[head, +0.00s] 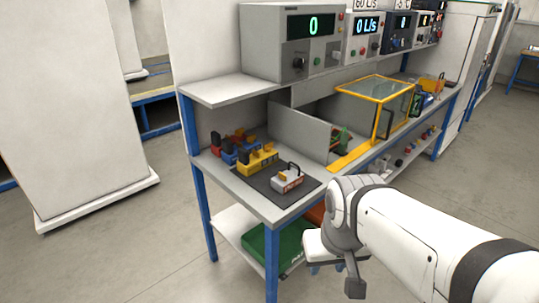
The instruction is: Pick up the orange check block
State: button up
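A row of small blocks stands on the left end of the bench. One is yellow (258,163), one is blue (240,151), and one is red-orange (218,138) at the back, partly hidden by the others. I cannot tell for certain which is the orange check block. A grey block with a dark handle and a reddish label (288,181) sits in front on a dark mat (262,181). My gripper (345,275) is at the lower right, in front of and below the bench top, apart from the blocks. Its fingers are not clear enough to tell open from shut.
A grey divider (300,130) stands right of the blocks, then a yellow-framed clear enclosure (375,105). An upper shelf (225,90) with display units overhangs the blocks. A green box (275,248) is on the lower shelf. A white cabinet (70,100) stands left, with open floor between.

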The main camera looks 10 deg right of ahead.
aim_at(285, 181)
jog(key=z, duration=0.05)
jog(key=i, duration=1)
jog(key=u, duration=0.05)
